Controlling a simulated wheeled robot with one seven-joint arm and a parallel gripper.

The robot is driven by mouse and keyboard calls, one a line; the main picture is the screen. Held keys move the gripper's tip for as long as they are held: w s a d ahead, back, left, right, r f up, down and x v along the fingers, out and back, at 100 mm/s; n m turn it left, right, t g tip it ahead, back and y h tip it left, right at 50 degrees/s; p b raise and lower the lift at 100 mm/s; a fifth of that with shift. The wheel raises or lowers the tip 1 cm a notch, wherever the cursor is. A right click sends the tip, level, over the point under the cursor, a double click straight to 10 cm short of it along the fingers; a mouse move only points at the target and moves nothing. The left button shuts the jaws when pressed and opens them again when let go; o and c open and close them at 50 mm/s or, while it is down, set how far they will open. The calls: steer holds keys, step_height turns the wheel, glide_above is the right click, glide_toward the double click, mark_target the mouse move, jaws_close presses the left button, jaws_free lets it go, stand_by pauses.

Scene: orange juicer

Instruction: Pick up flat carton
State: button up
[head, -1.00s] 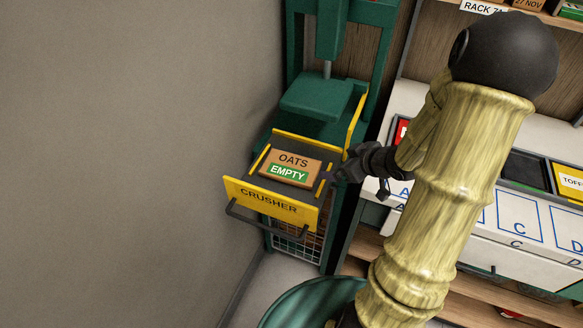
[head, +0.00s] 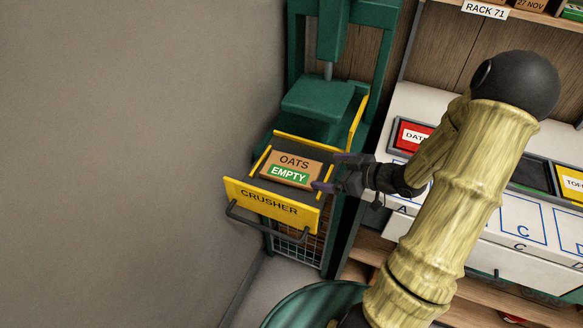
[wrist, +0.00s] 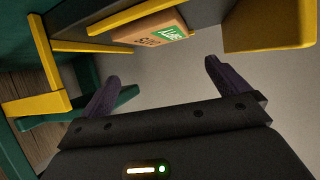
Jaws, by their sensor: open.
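The flat carton (head: 291,168) is brown, labelled OATS with a green EMPTY sticker. It lies flat in the pulled-out yellow-edged tray (head: 271,204) marked CRUSHER. My gripper (head: 329,172) is open and empty, at the right side of the tray, close to the carton's right end; I cannot tell its exact height. In the wrist view the carton (wrist: 150,32) shows at the top, beyond and between the two dark fingers (wrist: 158,82), apart from them.
The green press (head: 320,100) stands behind the tray, and a yellow guard plate (head: 357,124) rises at the tray's back right. A grey wall (head: 130,150) is to the left. A white counter with lettered bays (head: 515,228) is to the right. A green round bin (head: 305,304) is at the bottom.

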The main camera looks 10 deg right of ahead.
glide_toward(293, 168)
steer(key=x, duration=0.3)
steer(key=shift+w+a+r, duration=0.25)
steer(key=shift+w+a, duration=0.1)
steer(key=x, duration=0.5)
steer(key=shift+f, duration=0.45)
steer(key=shift+s, duration=0.1)
steer(key=c, duration=0.9)
